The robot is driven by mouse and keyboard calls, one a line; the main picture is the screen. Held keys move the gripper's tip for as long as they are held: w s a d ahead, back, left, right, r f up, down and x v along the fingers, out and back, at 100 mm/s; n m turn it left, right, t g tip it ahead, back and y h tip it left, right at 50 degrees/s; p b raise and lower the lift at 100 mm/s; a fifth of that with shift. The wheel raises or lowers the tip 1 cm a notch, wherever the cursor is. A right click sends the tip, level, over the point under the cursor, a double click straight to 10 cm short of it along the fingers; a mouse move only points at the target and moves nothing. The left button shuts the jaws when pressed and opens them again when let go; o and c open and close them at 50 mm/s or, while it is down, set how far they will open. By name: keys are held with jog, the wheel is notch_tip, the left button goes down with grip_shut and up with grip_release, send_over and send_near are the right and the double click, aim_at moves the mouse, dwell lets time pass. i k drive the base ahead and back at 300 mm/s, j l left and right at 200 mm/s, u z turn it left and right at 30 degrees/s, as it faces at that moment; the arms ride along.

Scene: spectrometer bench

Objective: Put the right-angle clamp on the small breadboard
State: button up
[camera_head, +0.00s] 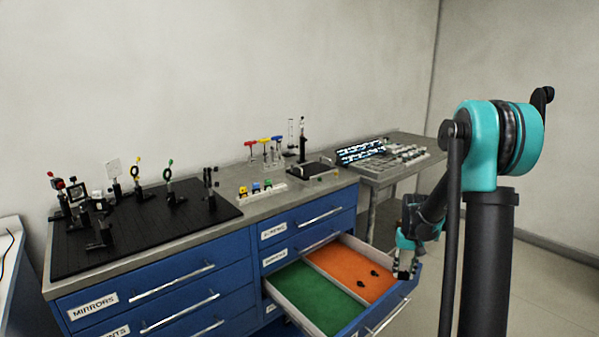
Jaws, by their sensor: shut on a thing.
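My gripper (404,268) points down at the right end of the open drawer, over or near its orange section. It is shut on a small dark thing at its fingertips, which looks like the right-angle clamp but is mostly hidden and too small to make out. Two small black parts (374,273) lie apart from it on the orange mat (335,260). The small breadboard (308,172) is a small dark plate on the bench top, at the back right, with an upright black post on it.
The open drawer (378,318) juts out from the blue cabinet; its green section (315,300) looks empty. A large black breadboard (150,235) with several optics mounts fills the bench's left. Coloured parts (255,188) and hex keys (264,141) stand near the small breadboard. A side table (425,160) holds equipment.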

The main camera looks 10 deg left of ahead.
aim_at(312, 170)
jog(key=i+l+u, duration=0.2)
jog(key=l, duration=0.2)
jog(key=i+l+u, duration=0.2)
jog(key=l, duration=0.2)
jog(key=i+l+u, duration=0.2)
jog(key=l, duration=0.2)
jog(key=l+u, duration=0.2)
jog(key=l, duration=0.25)
jog(key=l+u, duration=0.2)
jog(key=l, duration=0.25)
jog(key=i+l+u, duration=0.2)
jog(key=l+u, duration=0.15)
jog(key=l, duration=0.4)
jog(key=i+l+u, duration=0.15)
jog(key=l+u, duration=0.2)
jog(key=l, duration=0.4)
jog(key=l+u, duration=0.35)
jog(key=l, duration=0.45)
